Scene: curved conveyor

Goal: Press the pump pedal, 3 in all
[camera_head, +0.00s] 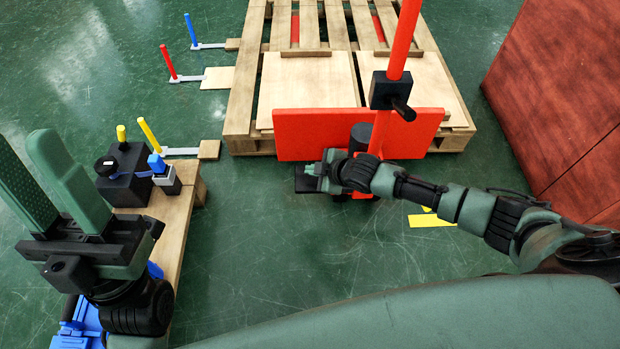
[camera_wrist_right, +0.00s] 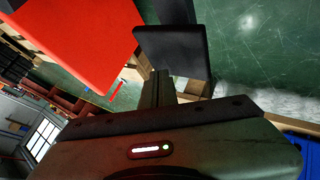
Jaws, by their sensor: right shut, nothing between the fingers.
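The pump pedal is a dark flat plate (camera_head: 304,184) low in front of the red pallet jack, and my right gripper (camera_head: 312,170) is over it. In the right wrist view the dark plate (camera_wrist_right: 172,48) shows just beyond the gripper; I cannot tell whether they touch. My right gripper is shut and holds nothing. The red jack body (camera_head: 300,133) stands across the pallet's front, with its red handle (camera_head: 403,40) rising to the right. My left gripper (camera_head: 25,150) is open and empty at the left, its green fingers apart.
A wooden pallet (camera_head: 240,105) lies behind the jack. A wooden bench (camera_head: 170,225) with black devices (camera_head: 125,185) stands at left. Green floor is clear between bench and jack.

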